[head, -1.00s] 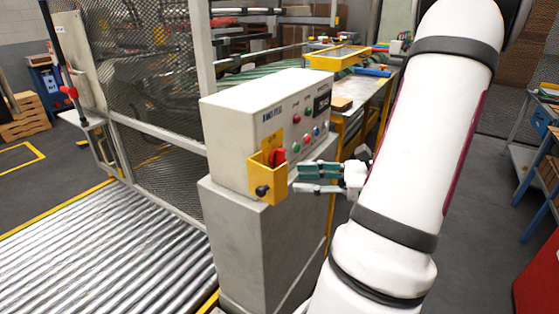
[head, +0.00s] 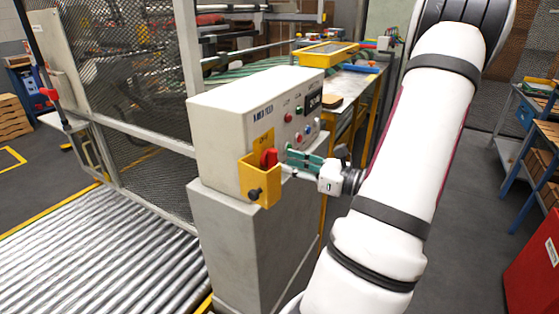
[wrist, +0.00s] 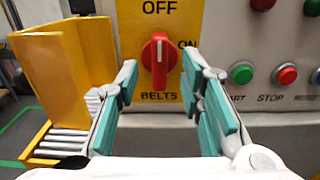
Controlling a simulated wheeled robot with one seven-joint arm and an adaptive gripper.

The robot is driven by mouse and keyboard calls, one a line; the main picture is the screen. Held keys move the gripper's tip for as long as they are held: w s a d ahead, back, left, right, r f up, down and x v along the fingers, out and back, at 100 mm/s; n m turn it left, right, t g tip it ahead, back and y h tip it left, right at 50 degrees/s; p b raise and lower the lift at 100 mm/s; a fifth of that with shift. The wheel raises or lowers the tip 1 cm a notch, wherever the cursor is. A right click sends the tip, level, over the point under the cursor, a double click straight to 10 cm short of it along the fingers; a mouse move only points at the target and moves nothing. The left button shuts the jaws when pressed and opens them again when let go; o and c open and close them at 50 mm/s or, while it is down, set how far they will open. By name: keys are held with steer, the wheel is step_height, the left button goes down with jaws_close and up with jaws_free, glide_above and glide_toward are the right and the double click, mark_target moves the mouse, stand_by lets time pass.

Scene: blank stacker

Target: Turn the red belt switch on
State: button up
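The red belt switch (wrist: 159,60) is a rotary knob on a yellow plate (wrist: 178,100) lettered OFF above, ON at right and BELTS below. The knob stands upright, its white mark toward OFF. In the head view the red knob (head: 268,157) shows above a yellow guard box on the control cabinet. My gripper (wrist: 158,75) is open, its teal-padded fingers to the left and right of the knob in the wrist view. I see no clear contact with it. In the head view my gripper (head: 287,163) is close to the panel, beside the knob.
The yellow guard box (head: 259,188) juts out from the panel; its wall (wrist: 65,75) stands left of my fingers. Green START (wrist: 242,73) and red STOP (wrist: 285,75) buttons lie to the right. A roller conveyor (head: 100,250) runs at left, beside mesh fencing.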

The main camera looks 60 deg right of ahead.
mark_target(278, 160)
steer(key=shift+w+a, duration=0.2)
steer(key=shift+w, duration=1.7)
steer(key=shift+c, duration=0.6)
jaws_close()
